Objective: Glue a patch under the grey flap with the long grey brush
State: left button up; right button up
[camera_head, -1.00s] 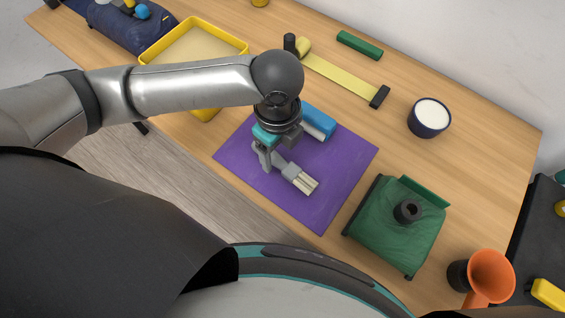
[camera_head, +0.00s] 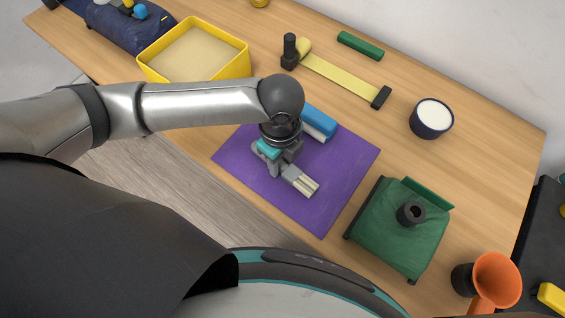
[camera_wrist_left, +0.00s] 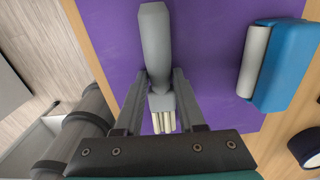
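The long grey brush (camera_head: 303,182), with a grey handle and pale bristles, is over the purple mat (camera_head: 340,170). In the left wrist view its grey handle (camera_wrist_left: 155,45) points away and its pale bristles (camera_wrist_left: 163,122) point toward the wrist. My left gripper (camera_head: 280,168) reaches down at it; in the left wrist view the two fingers (camera_wrist_left: 160,80) stand on either side of the handle's neck. Whether they press on it is unclear. A navy pot with a white filling (camera_head: 432,117) stands at the right. I cannot make out a grey flap or a patch.
A blue block with a pale roll (camera_head: 320,122) lies on the mat behind the gripper. Around it are a yellow tray (camera_head: 150,68), a yellow strap (camera_head: 340,74), a green bar (camera_head: 360,45), a green tent-like piece (camera_head: 400,235) and an orange funnel (camera_head: 497,280).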

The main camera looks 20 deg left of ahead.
aim_at(281, 162)
pick_arm(q)
grip_shut()
jog(key=shift+r, duration=0.1)
notch_tip(281, 162, up, 20)
jog(key=p, duration=0.4)
jog(key=shift+p, duration=0.4)
grip_release()
grip_shut()
